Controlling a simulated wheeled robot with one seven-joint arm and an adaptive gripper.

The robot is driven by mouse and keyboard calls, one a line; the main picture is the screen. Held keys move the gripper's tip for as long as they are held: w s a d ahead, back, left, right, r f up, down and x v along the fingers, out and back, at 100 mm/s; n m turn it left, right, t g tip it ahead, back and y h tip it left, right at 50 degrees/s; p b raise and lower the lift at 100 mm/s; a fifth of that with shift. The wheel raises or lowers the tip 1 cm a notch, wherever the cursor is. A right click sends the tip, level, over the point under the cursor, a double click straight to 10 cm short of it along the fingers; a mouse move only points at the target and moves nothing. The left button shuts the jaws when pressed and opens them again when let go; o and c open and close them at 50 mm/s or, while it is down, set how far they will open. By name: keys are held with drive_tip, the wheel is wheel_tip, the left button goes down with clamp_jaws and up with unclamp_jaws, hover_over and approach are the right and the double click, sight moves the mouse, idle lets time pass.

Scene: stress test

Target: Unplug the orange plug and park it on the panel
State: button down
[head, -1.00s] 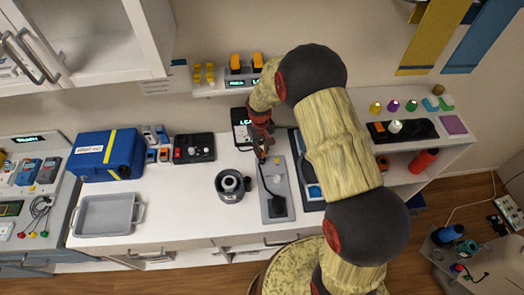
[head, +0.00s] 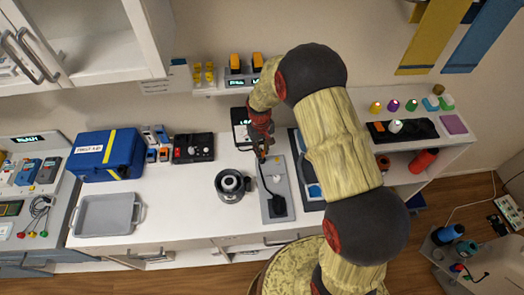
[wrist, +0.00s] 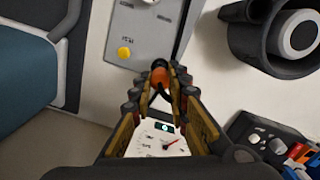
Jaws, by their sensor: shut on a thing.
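My gripper (head: 262,150) is over the back end of the grey panel (head: 267,215) on the white counter. In the wrist view, the fingertips (wrist: 161,84) are shut on the orange plug (wrist: 159,76), of which a small rounded part shows. A black cable (head: 264,181) runs from near the gripper to a black block at the panel's front end. The wrist view shows part of the panel (wrist: 150,30) with a yellow knob (wrist: 124,53) beside the plug. The plug's lower end is hidden, so I cannot tell whether it sits in a socket.
A round dark pot-like device (head: 231,184) stands left of the panel. A black box with knobs (head: 193,147), a blue first-aid case (head: 104,155) and a grey tray (head: 107,231) are farther left. A meter with a lit display (head: 243,130) stands behind. Counter between tray and round device is clear.

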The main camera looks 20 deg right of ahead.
drive_tip(key=shift+f+b, duration=0.9)
drive_tip(key=shift+f, duration=0.6)
drive_tip(key=c, duration=1.6)
unclamp_jaws()
drive_tip(key=shift+c, duration=0.2)
wheel_tip(320, 180, up, 12)
drive_tip(key=shift+w+a, duration=0.15)
